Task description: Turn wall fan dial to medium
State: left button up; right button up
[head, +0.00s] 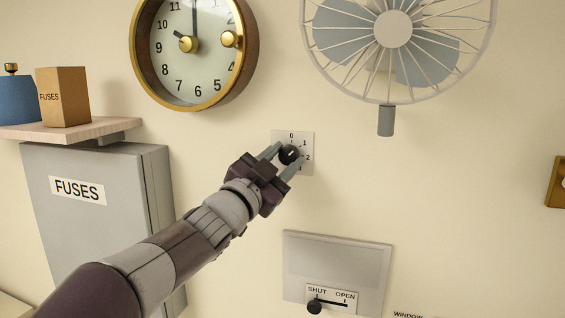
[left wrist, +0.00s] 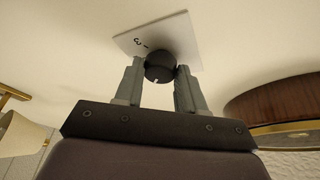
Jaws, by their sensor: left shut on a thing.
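The fan dial is a small black knob (head: 289,154) on a white wall plate (head: 306,138) marked 0, 1 and 2, with the lowest mark partly covered by a finger. A short white line on the knob points up and right, roughly toward the 1. The wall fan (head: 393,30) hangs above and right of the plate. My left gripper (head: 285,158) is shut on the knob, one finger on each side. The left wrist view also shows the knob (left wrist: 160,68) between the fingers, with the plate (left wrist: 180,32) behind. My right gripper is not in view.
A round clock (head: 190,85) hangs above left. A grey fuse cabinet (head: 90,225) and a shelf (head: 70,128) with a fuse box (head: 65,97) stand left. Below is a grey SHUT/OPEN panel (head: 337,250) with a black knob (head: 314,307). Bare wall lies right of the dial.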

pick_arm(q)
jog(key=m, duration=0.1)
jog(key=m+g+p, duration=0.1)
jog(key=m, duration=0.1)
jog(key=shift+r+g+h+p, duration=0.25)
jog(key=shift+g+h+p, duration=0.05)
jog(key=shift+p, duration=0.1)
jog(key=m+g+p, duration=0.1)
jog(key=m+p, duration=0.1)
jog(key=m, duration=0.2)
jog(key=shift+a+r+p, duration=0.1)
jog(key=shift+r+p, duration=0.05)
jog(key=shift+p, duration=0.2)
jog(key=m+g+p, duration=0.1)
jog(key=m+p, duration=0.1)
jog(key=m, duration=0.1)
jog(key=shift+m+g+y+p, duration=0.4)
jog(key=shift+m+p, duration=0.1)
jog(key=shift+m, duration=0.3)
jog(key=shift+f, duration=0.2)
jog(key=o, duration=1)
jog(key=shift+r, duration=0.1)
jog(key=shift+o, duration=0.2)
